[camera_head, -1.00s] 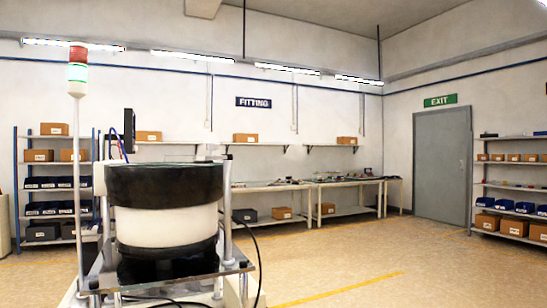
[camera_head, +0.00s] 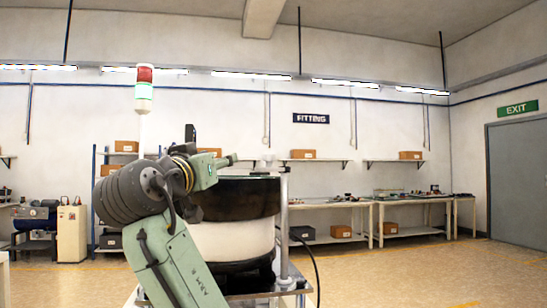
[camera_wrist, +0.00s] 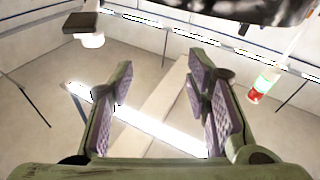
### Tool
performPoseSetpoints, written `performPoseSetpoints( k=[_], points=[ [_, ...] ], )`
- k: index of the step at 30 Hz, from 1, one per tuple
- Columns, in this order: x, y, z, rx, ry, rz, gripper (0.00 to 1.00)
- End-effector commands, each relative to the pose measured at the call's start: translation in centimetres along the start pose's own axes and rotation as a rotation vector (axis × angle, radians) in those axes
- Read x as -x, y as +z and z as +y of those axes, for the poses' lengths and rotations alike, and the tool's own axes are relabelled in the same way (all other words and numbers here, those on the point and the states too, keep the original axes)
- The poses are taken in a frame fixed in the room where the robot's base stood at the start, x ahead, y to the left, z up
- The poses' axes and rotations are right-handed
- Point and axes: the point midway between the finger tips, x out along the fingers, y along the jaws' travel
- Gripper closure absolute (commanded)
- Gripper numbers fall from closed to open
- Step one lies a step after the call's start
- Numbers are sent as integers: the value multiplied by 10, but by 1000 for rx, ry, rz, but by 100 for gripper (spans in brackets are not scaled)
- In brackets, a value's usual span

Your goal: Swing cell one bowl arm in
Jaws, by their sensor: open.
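The bowl feeder stands in the head view, with a black bowl (camera_head: 240,196) on a white drum (camera_head: 232,240). My arm crosses in front of its left side and hides part of it. My gripper (camera_head: 230,160) is at the bowl's upper rim level, left of a grey post (camera_head: 284,215). In the wrist view my gripper (camera_wrist: 160,72) has its two padded fingers wide apart with nothing between them. A dark speckled surface fills the top edge there; I cannot tell what it is. I cannot clearly pick out the swing arm of the bowl.
A stack light (camera_head: 144,88), red over green, stands behind my arm and shows in the wrist view (camera_wrist: 262,86). Benches (camera_head: 345,208) line the back wall. The floor (camera_head: 400,275) at right is clear.

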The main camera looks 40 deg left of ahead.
Motion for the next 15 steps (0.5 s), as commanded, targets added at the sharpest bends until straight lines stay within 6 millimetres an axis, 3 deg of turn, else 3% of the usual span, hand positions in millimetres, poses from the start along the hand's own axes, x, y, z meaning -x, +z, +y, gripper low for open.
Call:
performPoseSetpoints(
  k=[3,6,11,15],
  points=[
    [4,-12,36,-39,145,-116,56],
    [10,-14,55,-64,220,-179,56],
    [8,-14,65,-80,258,-213,56],
    [-11,-10,70,-78,260,-215,56]
  ],
)
